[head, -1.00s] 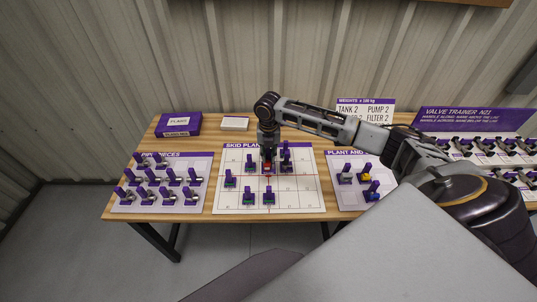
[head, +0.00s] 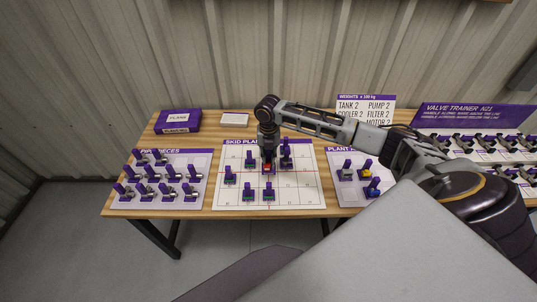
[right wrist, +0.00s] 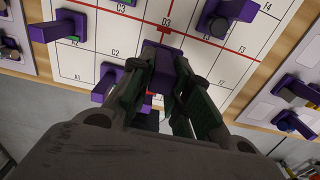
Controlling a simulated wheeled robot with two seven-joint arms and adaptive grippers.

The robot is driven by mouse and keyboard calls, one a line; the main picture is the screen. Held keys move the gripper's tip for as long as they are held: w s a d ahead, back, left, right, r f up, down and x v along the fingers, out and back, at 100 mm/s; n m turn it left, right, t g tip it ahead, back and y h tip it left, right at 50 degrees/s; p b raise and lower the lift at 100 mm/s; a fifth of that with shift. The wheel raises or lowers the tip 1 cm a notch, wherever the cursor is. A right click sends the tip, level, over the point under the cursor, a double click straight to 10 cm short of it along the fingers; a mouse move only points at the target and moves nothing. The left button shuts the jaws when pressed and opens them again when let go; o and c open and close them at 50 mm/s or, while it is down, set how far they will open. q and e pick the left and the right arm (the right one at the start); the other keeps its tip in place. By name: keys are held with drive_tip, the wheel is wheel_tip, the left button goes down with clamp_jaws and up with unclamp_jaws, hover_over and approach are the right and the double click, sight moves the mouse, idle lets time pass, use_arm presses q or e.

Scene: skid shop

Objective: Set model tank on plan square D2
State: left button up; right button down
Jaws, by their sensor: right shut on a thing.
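My right gripper (head: 268,151) stands over the skid plan board (head: 302,202) and is shut on the model tank (head: 268,170). In the head view the piece shows a purple base and an orange-red part under the fingers. In the right wrist view the right gripper (right wrist: 163,82) grips its purple handle (right wrist: 163,58). It is at the square right of C2 and below D3. The fingers hide that square's label and most of the piece. I cannot tell whether its base touches the board. My left gripper is not in view.
Other purple-based pieces stand close by on the plan, one (head: 249,158) to the left and others (head: 286,158) to the right. A sheet of pipe pieces (head: 160,178) lies left, and a plant sheet (head: 352,195) with several pieces lies right. The plan's front right squares are clear.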

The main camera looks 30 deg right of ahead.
sight(268, 165)
drive_tip(key=shift+f+b, duration=0.3)
drive_tip(key=shift+f, duration=0.7)
drive_tip(key=shift+f, duration=0.4)
drive_tip(key=shift+f+b, duration=0.35)
drive_tip(key=shift+f, duration=1.15)
drive_tip(key=shift+f, duration=0.1)
drive_tip(key=shift+p, duration=0.45)
drive_tip(key=shift+f+b, duration=0.3)
drive_tip(key=shift+f, duration=0.45)
idle(1.1)
drive_tip(key=c, duration=1.3)
unclamp_jaws()
drive_tip(key=shift+o, duration=0.2)
drive_tip(key=shift+r+p, duration=0.7)
drive_tip(key=shift+p, duration=0.1)
